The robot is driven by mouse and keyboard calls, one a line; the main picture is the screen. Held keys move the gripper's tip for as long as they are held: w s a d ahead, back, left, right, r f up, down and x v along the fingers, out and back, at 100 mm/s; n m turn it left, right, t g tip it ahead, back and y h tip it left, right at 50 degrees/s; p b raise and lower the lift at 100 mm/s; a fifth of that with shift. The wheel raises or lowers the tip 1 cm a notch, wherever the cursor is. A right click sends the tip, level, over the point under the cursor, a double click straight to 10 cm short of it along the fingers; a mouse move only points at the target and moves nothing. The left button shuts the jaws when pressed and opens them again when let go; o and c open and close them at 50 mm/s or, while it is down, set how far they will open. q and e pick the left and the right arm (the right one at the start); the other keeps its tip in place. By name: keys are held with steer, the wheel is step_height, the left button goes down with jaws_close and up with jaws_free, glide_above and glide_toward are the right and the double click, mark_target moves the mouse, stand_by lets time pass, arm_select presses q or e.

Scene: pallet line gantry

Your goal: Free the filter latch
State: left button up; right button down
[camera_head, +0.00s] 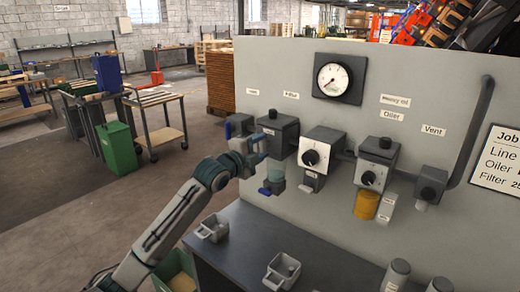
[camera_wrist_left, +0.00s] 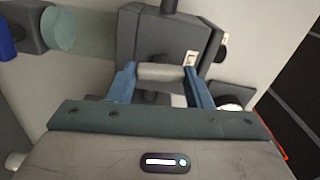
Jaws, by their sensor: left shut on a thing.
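My left gripper (camera_head: 260,146) is at the front of this block. In the left wrist view, the blue fingers are closed on the ends of a short light grey bar, the filter latch (camera_wrist_left: 162,72), in front of the dark block (camera_wrist_left: 160,30). The teal bowl (camera_wrist_left: 60,28) shows at upper left there, apart from the fingers. My right gripper is not in view.
A white-faced regulator (camera_head: 318,152) with a black knob is just right of the filter, then the oiler (camera_head: 376,160) with an amber bowl. A gauge (camera_head: 334,78) is above. On the bench (camera_head: 240,245) stand a small grey tray (camera_head: 212,229) and another (camera_head: 282,271).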

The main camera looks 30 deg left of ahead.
arm_select(q)
steer(key=shift+m, duration=0.6)
steer(key=o, duration=1)
